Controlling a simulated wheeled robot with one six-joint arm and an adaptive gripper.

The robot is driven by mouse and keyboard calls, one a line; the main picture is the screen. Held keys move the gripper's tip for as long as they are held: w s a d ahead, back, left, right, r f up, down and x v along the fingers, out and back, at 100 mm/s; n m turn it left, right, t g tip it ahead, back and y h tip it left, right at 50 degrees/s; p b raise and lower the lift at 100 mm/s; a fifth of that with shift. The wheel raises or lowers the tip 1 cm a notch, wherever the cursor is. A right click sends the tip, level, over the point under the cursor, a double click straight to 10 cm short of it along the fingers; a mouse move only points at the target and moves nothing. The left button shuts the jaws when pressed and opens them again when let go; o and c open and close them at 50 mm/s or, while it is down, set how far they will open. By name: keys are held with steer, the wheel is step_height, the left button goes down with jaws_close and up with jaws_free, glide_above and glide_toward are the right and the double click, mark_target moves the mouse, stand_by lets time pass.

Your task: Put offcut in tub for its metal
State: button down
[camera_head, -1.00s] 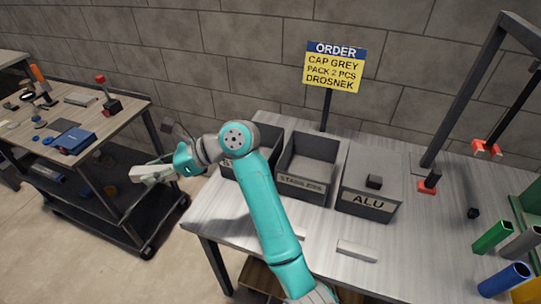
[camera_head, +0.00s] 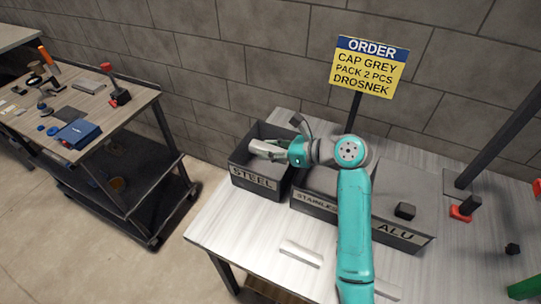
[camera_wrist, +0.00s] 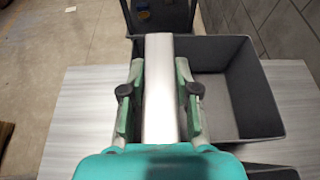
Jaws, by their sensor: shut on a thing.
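My gripper (camera_head: 276,151) is shut on a pale grey metal offcut (camera_head: 258,148), a smooth bar that sticks out to the left over the STEEL tub (camera_head: 253,182). In the wrist view the offcut (camera_wrist: 160,85) lies between both fingers (camera_wrist: 160,92). Below it is an open dark tub (camera_wrist: 282,95); the bar overlaps its left side in the picture. The STAINLESS tub (camera_head: 313,202) stands right of the STEEL tub, partly hidden by my arm. The ALU tub (camera_head: 400,236) is farther right. The metal of the held bar cannot be told by sight.
Another pale bar (camera_head: 301,253) lies on the table (camera_head: 235,228) before the tubs; one more (camera_head: 388,289) is partly behind my arm. A dark block (camera_head: 405,211) shows at the ALU tub. An order sign (camera_head: 368,66) stands behind. A tool cart (camera_head: 128,92) is left, across a floor gap.

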steer(key=shift+a+f, duration=0.1)
steer(key=shift+f, duration=1.15)
steer(key=shift+f, duration=0.3)
steer(key=c, duration=0.8)
jaws_free()
steer(key=shift+c, duration=0.2)
steer(key=shift+r, duration=0.2)
steer(key=shift+s+d+r, duration=0.1)
steer(key=shift+d+r, duration=0.1)
steer(key=shift+d, duration=0.05)
steer(key=v, duration=1.1)
steer(key=shift+d, duration=0.2)
